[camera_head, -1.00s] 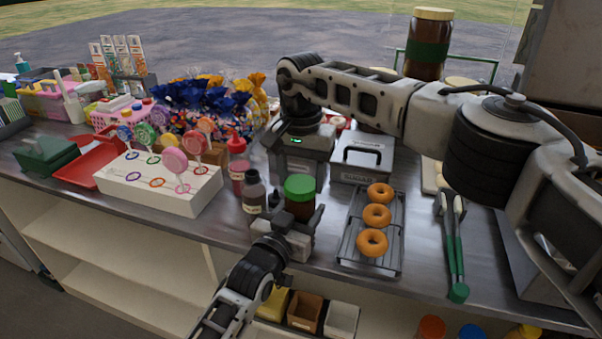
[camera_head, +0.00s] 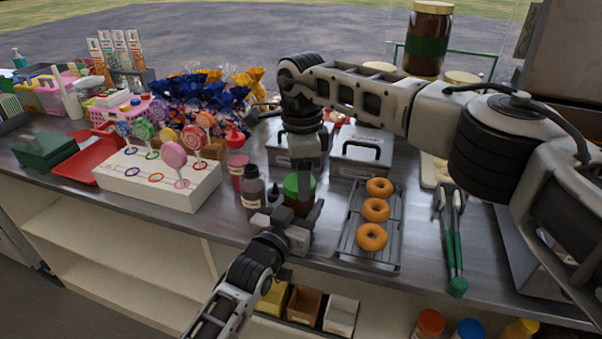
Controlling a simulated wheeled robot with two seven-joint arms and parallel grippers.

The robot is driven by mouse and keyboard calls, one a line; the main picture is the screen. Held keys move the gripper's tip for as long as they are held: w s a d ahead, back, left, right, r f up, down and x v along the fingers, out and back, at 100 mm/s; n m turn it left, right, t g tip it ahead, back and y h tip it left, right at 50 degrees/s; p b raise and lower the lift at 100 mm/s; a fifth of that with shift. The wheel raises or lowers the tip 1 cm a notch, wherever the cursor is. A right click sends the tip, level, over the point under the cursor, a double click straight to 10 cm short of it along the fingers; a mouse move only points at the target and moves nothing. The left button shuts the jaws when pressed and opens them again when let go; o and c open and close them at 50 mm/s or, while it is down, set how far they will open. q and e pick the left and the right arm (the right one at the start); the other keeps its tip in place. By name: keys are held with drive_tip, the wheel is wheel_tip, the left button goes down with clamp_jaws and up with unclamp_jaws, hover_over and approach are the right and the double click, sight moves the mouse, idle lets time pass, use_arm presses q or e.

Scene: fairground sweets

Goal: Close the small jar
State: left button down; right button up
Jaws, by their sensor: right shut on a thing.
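The small jar (camera_head: 297,208) is dark brown and stands upright near the counter's front edge. Its green lid (camera_head: 291,186) sits at the top of the jar; I cannot tell how tightly it is seated. My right gripper (camera_head: 305,182) comes down from above and is shut on the green lid, hiding part of it. My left gripper (camera_head: 290,215) comes from the front with its fingers on either side of the jar body. Its hand hides the jar's lower part, and I cannot see whether the fingers press on it.
Dark bottles (camera_head: 252,190) and a red squeeze bottle (camera_head: 237,165) stand close left. A rack (camera_head: 352,235) of doughnuts lies right, with tongs (camera_head: 452,240) beyond. Metal tins (camera_head: 362,155) stand behind, and a lollipop stand (camera_head: 150,185) is further left.

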drive_tip(key=m, duration=0.7)
drive_tip(key=shift+s+m, duration=0.15)
drive_tip(key=shift+m, duration=0.25)
drive_tip(key=m, duration=0.4)
drive_tip(key=shift+s+a+m, duration=0.1)
drive_tip(key=shift+m, duration=0.3)
drive_tip(key=m, duration=0.5)
drive_tip(key=shift+a, duration=0.1)
drive_tip(key=m, duration=0.4)
drive_tip(key=shift+m, duration=0.4)
drive_tip(key=o, duration=1)
drive_tip(key=shift+c, duration=0.2)
drive_tip(key=shift+r, duration=2.2)
drive_tip(key=shift+c, duration=0.2)
